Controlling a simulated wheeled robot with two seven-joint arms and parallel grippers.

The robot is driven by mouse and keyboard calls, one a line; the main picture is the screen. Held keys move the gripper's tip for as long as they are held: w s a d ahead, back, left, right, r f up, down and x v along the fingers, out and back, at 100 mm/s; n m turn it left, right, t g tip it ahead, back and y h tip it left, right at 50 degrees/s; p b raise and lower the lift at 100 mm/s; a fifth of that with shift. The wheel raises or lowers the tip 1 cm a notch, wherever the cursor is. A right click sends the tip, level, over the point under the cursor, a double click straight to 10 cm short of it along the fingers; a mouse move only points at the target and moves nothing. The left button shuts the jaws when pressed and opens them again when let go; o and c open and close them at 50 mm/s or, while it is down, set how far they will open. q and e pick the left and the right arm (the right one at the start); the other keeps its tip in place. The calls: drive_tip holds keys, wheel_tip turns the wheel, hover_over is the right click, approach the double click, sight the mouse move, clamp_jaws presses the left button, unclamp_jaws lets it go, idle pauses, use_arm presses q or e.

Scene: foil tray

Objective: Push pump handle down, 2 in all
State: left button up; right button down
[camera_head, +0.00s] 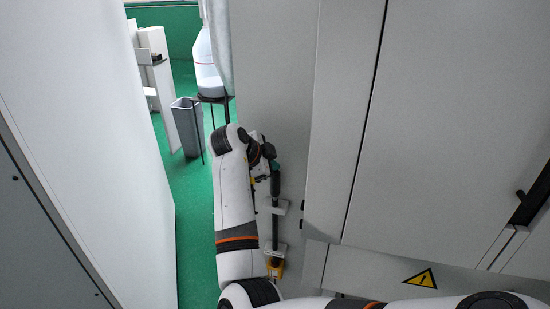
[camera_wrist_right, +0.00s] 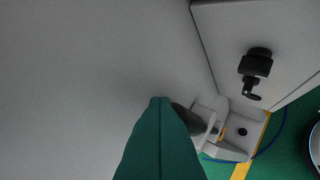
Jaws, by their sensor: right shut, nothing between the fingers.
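A slim black pump with its handle (camera_head: 275,186) at the top is mounted upright on the grey cabinet side in the head view, in white brackets with a yellow part (camera_head: 275,268) at its lower end. My right gripper (camera_head: 272,164), with teal fingers, is at the top of the pump handle and partly hidden by its own wrist. In the right wrist view the teal fingers (camera_wrist_right: 160,135) are shut with nothing between them, and a dark rounded part of the pump (camera_wrist_right: 188,118) shows just beside and behind them. I cannot tell if they touch. My left gripper is out of view.
A large grey cabinet (camera_head: 345,120) fills the right, with a yellow warning sign (camera_head: 421,279). A white panel (camera_head: 85,130) stands left. Between them is green floor (camera_head: 190,215); a grey bin (camera_head: 187,125) stands farther back.

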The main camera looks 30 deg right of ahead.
drive_tip(key=shift+f, duration=0.15)
idle(0.3)
drive_tip(key=shift+w+r+p, duration=0.1)
drive_tip(key=shift+r+p, duration=2)
drive_tip(key=shift+r, duration=0.85)
drive_tip(key=shift+r, duration=0.15)
wheel_tip(320, 180, up, 5)
drive_tip(key=p, duration=0.3)
drive_tip(key=shift+p, duration=0.35)
drive_tip(key=shift+f, duration=0.25)
